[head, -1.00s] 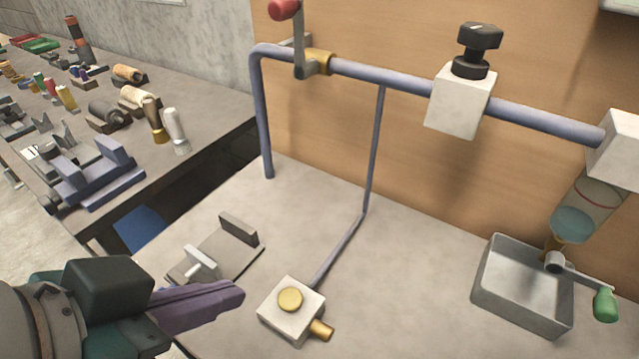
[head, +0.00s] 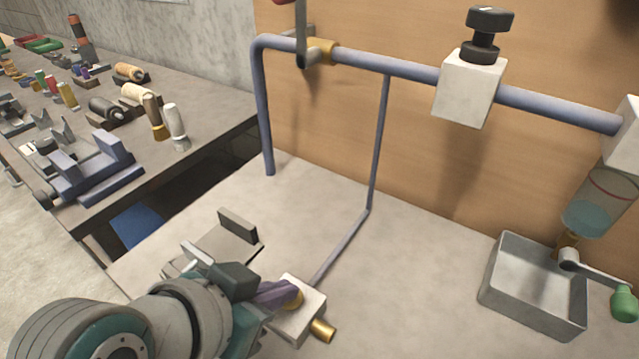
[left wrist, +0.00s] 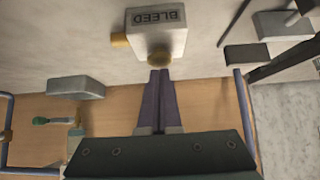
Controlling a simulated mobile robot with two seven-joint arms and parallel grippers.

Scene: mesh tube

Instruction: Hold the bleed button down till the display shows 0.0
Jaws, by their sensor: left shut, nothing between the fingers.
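The bleed button is a round brass cap (head: 297,297) on a small white box (head: 300,320) with a brass outlet. In the left wrist view the box (left wrist: 157,38) shows upside-down "BLEED" lettering, and the button (left wrist: 160,58) faces my fingertips. My left gripper (head: 286,293) is shut and empty. Its purple fingertips (left wrist: 160,72) are at the button and partly cover it in the head view. I cannot tell whether they touch it or whether it is pressed. No readable display is in view. My right gripper is not in view.
A blue pipe (head: 390,67) with a white valve block (head: 468,90) spans the back. A thin tube (head: 378,150) runs down to the box. A grey tray (head: 533,295) stands at right under a clear bowl (head: 597,205). A cluttered bench (head: 215,95) is at left.

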